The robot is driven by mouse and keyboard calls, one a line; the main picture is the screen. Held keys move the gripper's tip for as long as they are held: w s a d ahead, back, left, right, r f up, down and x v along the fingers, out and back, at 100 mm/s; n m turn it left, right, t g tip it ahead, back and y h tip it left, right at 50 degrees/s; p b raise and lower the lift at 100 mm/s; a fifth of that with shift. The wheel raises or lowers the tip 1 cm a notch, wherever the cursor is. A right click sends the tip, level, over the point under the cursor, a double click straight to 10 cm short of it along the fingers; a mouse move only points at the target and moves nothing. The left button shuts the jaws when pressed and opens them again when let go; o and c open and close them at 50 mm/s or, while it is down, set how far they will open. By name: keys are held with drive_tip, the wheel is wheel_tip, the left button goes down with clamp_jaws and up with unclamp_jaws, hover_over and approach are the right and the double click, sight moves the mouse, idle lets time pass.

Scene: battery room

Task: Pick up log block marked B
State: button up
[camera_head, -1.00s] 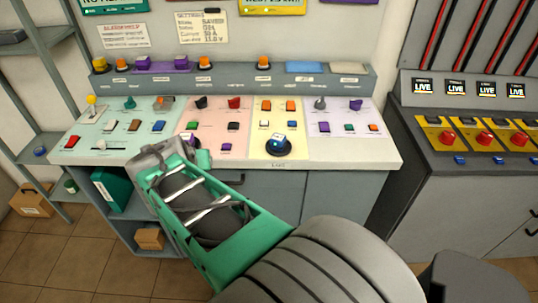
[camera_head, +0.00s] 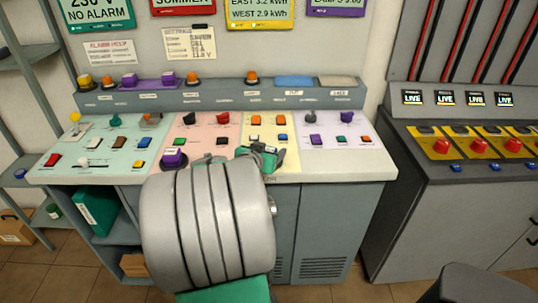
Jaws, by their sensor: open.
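No letter B is readable, so I cannot tell which piece is the log block marked B. My gripper (camera_head: 262,153) is over the yellow section of the sloped control desk (camera_head: 345,165), at its front part. It is open; its fingertips are small and partly covered by my grey arm, and I see nothing held. The round black dial with a pale-and-blue cube on top, seen earlier in the yellow section, is hidden behind my gripper and arm. A purple-topped black dial (camera_head: 174,158) stands at the front of the pink section, left of my gripper.
Switches crowd the desk. A grey cabinet (camera_head: 440,210) with red buttons stands right. Shelves (camera_head: 20,60) stand left.

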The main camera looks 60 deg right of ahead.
clamp_jaws()
idle(0.5)
drive_tip(key=shift+r, duration=0.1)
